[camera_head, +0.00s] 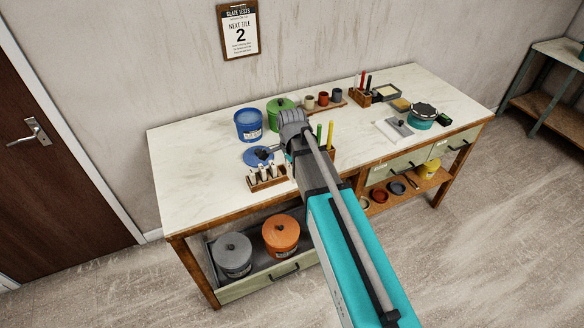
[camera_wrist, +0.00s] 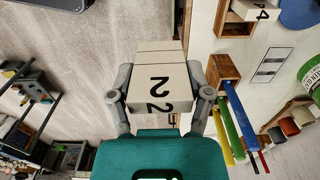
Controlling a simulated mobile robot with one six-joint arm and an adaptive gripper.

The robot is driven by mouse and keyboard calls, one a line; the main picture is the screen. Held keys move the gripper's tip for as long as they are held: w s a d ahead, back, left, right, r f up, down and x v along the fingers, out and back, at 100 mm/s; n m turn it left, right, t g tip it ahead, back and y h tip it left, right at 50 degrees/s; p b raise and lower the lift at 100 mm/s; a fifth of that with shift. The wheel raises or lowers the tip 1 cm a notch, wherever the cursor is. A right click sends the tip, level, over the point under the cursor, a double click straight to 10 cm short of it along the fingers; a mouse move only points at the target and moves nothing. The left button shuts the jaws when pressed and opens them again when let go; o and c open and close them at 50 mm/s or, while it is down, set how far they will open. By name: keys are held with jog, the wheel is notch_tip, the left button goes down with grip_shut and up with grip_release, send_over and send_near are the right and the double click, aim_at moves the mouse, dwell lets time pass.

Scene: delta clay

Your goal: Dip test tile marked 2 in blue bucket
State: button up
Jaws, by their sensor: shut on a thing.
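My gripper (camera_wrist: 160,88) is shut on a pale tile (camera_wrist: 158,68) marked 2, one finger on each side of it in the wrist view. In the head view my arm covers most of the gripper, and I cannot make out the tile there. The blue bucket (camera_head: 249,128) stands upright on the table, back left of my wrist, with its top open. A blue lid (camera_head: 256,157) with a dark knob lies in front of it. The tile rack (camera_head: 268,184) holds several pale tiles; the wrist view shows one marked 4 (camera_wrist: 262,11).
A green bucket (camera_head: 282,108) stands right of the blue one. A holder with coloured sticks (camera_head: 325,138) stands beside my arm. Grey (camera_head: 232,255) and orange (camera_head: 280,235) buckets sit in an open drawer below. A wall sign (camera_head: 239,32) reads "Next tile 2". The table's left end is clear.

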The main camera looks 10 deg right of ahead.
jog(key=shift+f+b, duration=0.8)
jog(key=shift+s, duration=0.15)
